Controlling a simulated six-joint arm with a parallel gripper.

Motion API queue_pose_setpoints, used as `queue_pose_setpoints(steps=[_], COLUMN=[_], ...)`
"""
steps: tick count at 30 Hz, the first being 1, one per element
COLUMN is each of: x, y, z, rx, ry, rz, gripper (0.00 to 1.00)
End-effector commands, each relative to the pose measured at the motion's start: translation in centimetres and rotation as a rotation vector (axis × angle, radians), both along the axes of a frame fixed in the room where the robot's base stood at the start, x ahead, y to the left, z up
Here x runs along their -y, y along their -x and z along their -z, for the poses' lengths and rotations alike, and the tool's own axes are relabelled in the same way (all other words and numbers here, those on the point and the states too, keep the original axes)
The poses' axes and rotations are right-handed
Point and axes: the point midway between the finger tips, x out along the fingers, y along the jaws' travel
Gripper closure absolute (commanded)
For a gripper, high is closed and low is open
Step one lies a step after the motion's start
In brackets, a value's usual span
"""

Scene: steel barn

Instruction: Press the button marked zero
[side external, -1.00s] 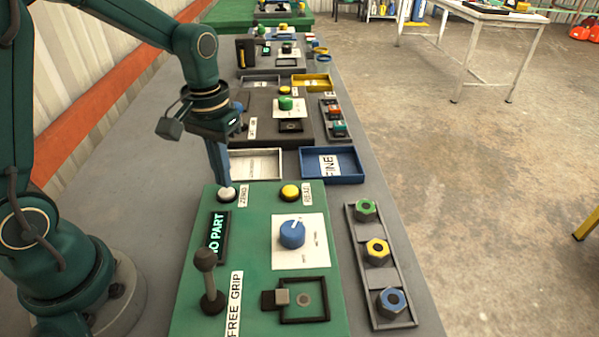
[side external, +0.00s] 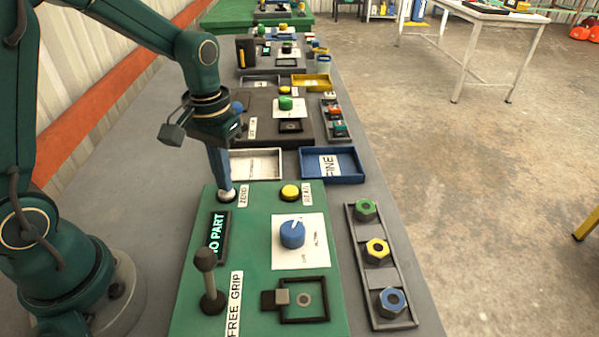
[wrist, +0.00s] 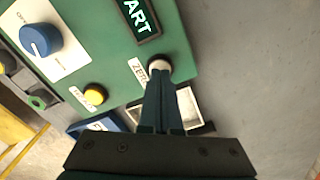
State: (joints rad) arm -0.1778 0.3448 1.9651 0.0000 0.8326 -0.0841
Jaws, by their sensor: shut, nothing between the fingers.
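The white zero button (side external: 226,198) sits at the far left corner of the green panel (side external: 255,215), beside a label (side external: 243,195) reading ZERO. My gripper (side external: 225,188) points down with its fingers together and empty. Its fingertips are at the top of the white button and seem to touch it. In the wrist view the fingertips (wrist: 160,78) overlap the lower part of the white button (wrist: 159,64). How far the button is pressed in I cannot tell.
A white tray (side external: 257,165) and a blue tray (side external: 332,164) lie behind. A rack of nuts (side external: 379,265) stands right.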

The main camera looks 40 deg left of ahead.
Motion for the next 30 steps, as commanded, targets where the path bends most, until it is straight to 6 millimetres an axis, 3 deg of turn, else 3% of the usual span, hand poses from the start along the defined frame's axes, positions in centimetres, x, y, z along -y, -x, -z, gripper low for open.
queue_pose_setpoints(steps=[21,30], x=[0.0,0.0], y=[0.0,-0.1], z=[0.9,-0.9], rx=[0.001,0.005], ry=[0.0,-0.001], rz=[0.0,0.0], gripper=[1.0,1.0])
